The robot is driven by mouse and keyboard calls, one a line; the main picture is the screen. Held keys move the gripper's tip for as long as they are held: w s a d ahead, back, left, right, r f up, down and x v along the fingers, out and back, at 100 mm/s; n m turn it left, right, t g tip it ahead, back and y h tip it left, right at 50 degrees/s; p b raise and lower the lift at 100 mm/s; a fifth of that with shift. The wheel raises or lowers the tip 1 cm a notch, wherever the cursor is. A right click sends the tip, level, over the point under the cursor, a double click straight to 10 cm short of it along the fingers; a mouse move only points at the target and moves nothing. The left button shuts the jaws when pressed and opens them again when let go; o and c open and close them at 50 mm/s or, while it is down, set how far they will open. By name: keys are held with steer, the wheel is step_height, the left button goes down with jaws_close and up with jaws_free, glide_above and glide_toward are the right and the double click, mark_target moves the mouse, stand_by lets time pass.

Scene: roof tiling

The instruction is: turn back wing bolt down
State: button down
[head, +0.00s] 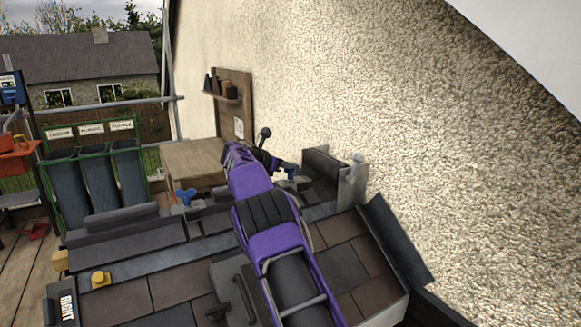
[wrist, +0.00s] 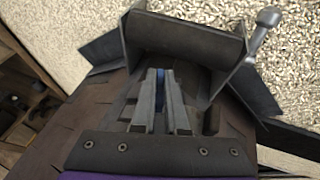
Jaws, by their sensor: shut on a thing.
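The blue back wing bolt (head: 291,172) shows at the far end of the tiled roof mock-up, beside the dark ridge piece. My gripper (head: 279,167) is at this bolt, at the end of my purple arm. In the wrist view my gripper (wrist: 160,74) has its two grey fingers close together, with a sliver of the blue bolt (wrist: 160,87) between them. The fingers hide most of the bolt, so how far it is turned cannot be seen. A second blue wing bolt (head: 185,196) stands apart on the left, with nothing at it.
A dark ridge piece (head: 322,170) and a grey upright bracket (head: 352,183) are close to the right of my gripper. The rough wall (head: 420,150) rises behind. A wooden bench (head: 192,160) stands beyond. A yellow knob (head: 100,279) sits at the roof's left.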

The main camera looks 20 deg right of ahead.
steer(key=shift+w+r, duration=0.1)
steer(key=shift+r, duration=0.45)
steer(key=c, duration=1.1)
jaws_free()
steer(key=shift+o, duration=0.8)
steer(key=shift+f, duration=0.25)
steer(key=v, duration=1.7)
steer(key=shift+s+b, duration=0.25)
steer(key=shift+b, duration=0.1)
steer(key=shift+a, duration=0.15)
